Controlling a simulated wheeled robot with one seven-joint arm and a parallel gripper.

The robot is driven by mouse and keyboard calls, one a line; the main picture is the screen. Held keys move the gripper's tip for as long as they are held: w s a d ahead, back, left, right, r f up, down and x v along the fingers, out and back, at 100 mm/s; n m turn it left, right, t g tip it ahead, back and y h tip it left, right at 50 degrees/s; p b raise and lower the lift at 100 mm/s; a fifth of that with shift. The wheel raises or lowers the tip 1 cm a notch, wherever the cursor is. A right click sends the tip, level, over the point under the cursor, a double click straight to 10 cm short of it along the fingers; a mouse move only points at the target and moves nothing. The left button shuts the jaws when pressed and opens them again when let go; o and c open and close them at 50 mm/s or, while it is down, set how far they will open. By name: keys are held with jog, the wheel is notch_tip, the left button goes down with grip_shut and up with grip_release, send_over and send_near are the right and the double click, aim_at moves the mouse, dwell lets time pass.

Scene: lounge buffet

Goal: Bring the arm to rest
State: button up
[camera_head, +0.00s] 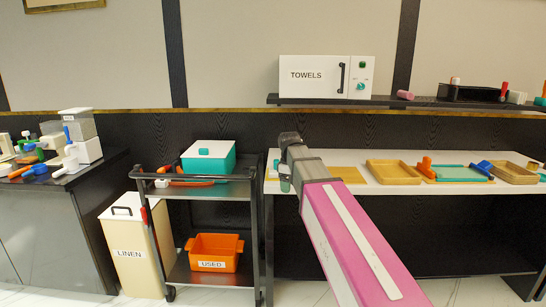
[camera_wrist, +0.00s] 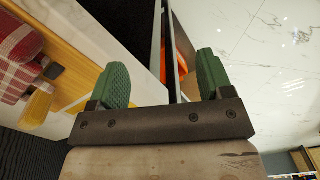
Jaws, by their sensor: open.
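My arm, with a pink link, reaches forward in the head view to the left end of the white table (camera_head: 400,186). My gripper (camera_head: 284,178) is at that end, partly hidden by my own wrist. In the wrist view my gripper (camera_wrist: 163,80) has its two green finger pads wide apart, with nothing held between them. Part of an orange thing (camera_wrist: 170,62) shows behind a dark edge beyond the pads.
A red checked cloth (camera_wrist: 18,55) lies beside the gripper on a wooden board (camera_wrist: 65,57). The black cart (camera_head: 228,190) stands left of the table. A shelf (camera_head: 405,103) with the towels box (camera_head: 310,76) is above. Wooden trays (camera_head: 393,172) stand right of the arm.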

jog(key=s+d+f+m, duration=0.4)
jog(key=s+f, duration=0.2)
jog(key=f, duration=0.3)
jog(key=s+d+f+m, duration=0.4)
jog(key=s+f, duration=0.2)
jog(key=f, duration=0.3)
jog(key=s+d+f+m, duration=0.4)
jog(key=s+f, duration=0.2)
jog(key=f, duration=0.2)
jog(key=shift+d+f+m, duration=0.25)
jog(key=shift+f+m, duration=0.15)
jog(key=shift+c, duration=0.3)
